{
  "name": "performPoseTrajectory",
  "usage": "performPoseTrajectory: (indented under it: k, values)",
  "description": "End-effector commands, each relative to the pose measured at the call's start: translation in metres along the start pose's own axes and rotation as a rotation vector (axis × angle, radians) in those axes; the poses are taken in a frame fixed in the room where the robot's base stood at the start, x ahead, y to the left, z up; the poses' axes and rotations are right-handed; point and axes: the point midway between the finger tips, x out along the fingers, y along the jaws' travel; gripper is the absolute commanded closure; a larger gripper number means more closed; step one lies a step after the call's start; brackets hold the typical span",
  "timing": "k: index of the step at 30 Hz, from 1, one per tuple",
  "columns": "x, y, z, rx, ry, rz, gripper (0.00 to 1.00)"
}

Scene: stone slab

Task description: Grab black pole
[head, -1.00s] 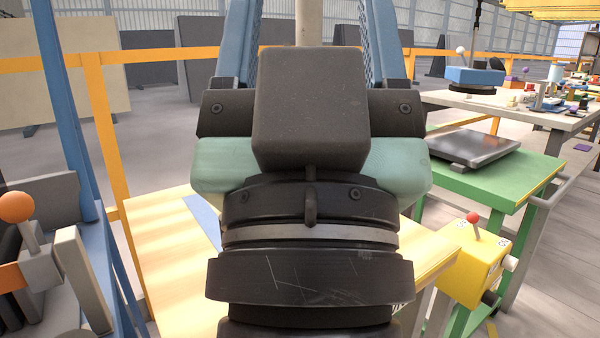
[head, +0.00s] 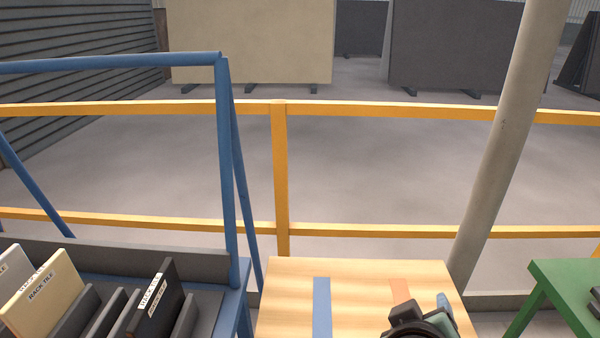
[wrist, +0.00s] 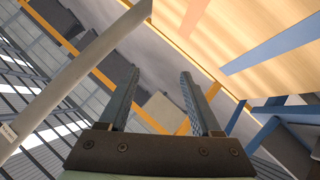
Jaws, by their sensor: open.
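No pole that is clearly black shows in the current views. A thick grey-beige pole (head: 510,130) stands, tilted in the picture, on the right of the head view. It also shows in the wrist view (wrist: 75,80), at the left. My gripper (wrist: 158,73) is open in the wrist view, with its two fingers apart and nothing between them. The pole lies left of the fingers and does not touch them. In the head view only a dark part of my arm shows at the bottom edge, over the wooden tabletop; the fingertips are not clear there.
The wooden tabletop (head: 290,315) carries a blue strip (head: 322,305) and an orange strip. A rack with a black tile (head: 158,300) and a cream tile (head: 45,300) is at lower left, beside a blue frame (head: 226,150). A yellow railing (head: 280,170) crosses behind. A green table (head: 565,290) is right.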

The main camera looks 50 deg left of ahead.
Motion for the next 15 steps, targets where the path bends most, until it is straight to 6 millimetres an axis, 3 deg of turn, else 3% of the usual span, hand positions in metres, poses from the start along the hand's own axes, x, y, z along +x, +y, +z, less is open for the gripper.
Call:
performPoseTrajectory:
  k: [1, 8, 15]
  values:
    - [-0.011, -0.007, -0.009, -0.054, -0.037, -0.077, 0.35]
    - [-0.044, -0.072, -0.004, -0.309, -0.163, -0.418, 0.35]
    - [-0.104, -0.126, 0.008, -0.562, -0.230, -0.776, 0.35]
